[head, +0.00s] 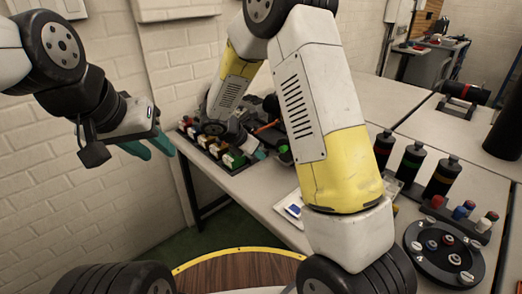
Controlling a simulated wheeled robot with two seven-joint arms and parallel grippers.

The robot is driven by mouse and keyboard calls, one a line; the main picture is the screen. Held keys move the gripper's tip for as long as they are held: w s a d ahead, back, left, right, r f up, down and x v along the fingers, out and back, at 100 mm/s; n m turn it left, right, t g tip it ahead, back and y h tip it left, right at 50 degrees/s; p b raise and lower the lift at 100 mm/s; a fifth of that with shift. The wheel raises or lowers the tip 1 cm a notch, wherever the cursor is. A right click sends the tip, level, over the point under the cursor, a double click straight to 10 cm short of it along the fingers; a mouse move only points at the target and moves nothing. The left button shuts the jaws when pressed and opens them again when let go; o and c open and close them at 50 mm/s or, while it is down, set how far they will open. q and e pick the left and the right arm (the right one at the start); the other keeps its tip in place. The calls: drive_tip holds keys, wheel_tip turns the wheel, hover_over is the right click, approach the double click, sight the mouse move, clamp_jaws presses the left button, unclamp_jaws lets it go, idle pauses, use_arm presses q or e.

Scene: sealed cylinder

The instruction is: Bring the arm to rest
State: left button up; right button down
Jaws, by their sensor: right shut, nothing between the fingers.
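My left gripper (150,147) hangs in the air at the left, in front of the white brick wall, with two teal fingers apart and nothing between them. My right arm (315,120) rises from the bottom, bends at the top and reaches down to the table. My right gripper (260,153) is shut and empty, low over the table's left end, beside a rack of small coloured items (215,150). The arm hides part of the table and whatever lies behind it. I cannot tell whether the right fingertips touch anything.
On the white table (350,105) stand several dark bottles with coloured bands (411,160), small capped pieces (462,212) and a round dark plate (443,253). A white-and-blue item (293,209) lies near the front edge. A black cylinder (505,125) stands at the right. The air around my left gripper is clear.

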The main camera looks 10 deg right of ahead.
drive_tip(key=s+d+r+m+g+y, duration=0.1)
drive_tip(key=s+d+r+m+y, duration=0.35)
drive_tip(key=s+r+m, duration=0.85)
drive_tip(key=s+r+m+t+y, duration=0.1)
drive_tip(key=s+r+m+y, duration=0.1)
drive_tip(key=s+r+m, duration=0.2)
drive_tip(key=s+d+r+m+t+y, duration=0.1)
drive_tip(key=s+r+m+y, duration=0.1)
drive_tip(key=s+r+m, duration=0.3)
drive_tip(key=s+m, duration=0.2)
drive_tip(key=s, duration=0.2)
drive_tip(key=shift+d+m+t, duration=0.2)
drive_tip(key=shift+m+t, duration=0.1)
drive_tip(key=shift+m, duration=0.1)
